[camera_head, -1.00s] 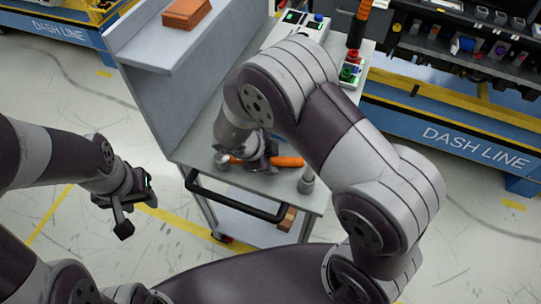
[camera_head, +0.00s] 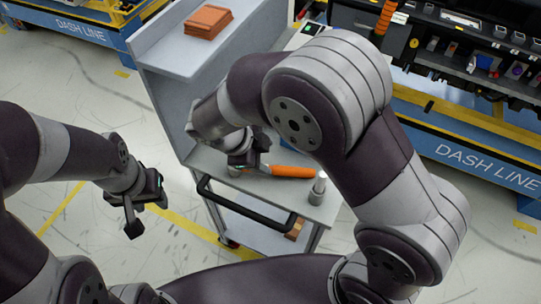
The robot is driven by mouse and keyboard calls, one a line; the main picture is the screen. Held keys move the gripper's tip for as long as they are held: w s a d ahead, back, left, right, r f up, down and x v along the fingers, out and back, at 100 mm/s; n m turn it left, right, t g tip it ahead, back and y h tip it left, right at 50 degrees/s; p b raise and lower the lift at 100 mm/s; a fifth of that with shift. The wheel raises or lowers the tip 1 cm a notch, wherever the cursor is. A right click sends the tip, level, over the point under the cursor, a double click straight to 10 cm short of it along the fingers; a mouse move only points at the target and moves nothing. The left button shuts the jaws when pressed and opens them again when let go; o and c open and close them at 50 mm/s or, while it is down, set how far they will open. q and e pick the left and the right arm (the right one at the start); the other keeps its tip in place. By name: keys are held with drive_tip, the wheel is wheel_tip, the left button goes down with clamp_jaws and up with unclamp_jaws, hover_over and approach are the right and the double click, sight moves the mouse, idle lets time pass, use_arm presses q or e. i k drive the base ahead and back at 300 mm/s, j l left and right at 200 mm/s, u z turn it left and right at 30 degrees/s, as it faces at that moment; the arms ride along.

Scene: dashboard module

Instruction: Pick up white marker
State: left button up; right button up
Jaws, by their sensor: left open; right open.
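I cannot make out a white marker with certainty. A small grey-white upright cylinder (camera_head: 318,190) stands at the front right corner of the grey cart top; I cannot tell if it is a marker or a post. My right gripper (camera_head: 248,163) is open over the front part of the cart. Its fingers are small and dark, and what lies under them is hidden. An orange-handled tool (camera_head: 293,171) lies just right of it; I cannot tell whether they touch. My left gripper (camera_head: 140,212) is open and empty, away from the cart over the floor.
The cart has a black push handle (camera_head: 240,207) at its front and a raised shelf (camera_head: 185,50) holding brown-orange blocks (camera_head: 208,21). My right arm hides much of the cart top. A dark rack with small items (camera_head: 465,50) stands at the back right.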

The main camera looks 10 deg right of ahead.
sight(319, 188)
drive_tip(key=k+j+z, duration=0.1)
drive_tip(key=z, duration=0.3)
drive_tip(key=k+j+z, duration=0.15)
drive_tip(key=z, duration=0.25)
drive_tip(key=k+j+z, duration=0.15)
drive_tip(key=z, duration=0.25)
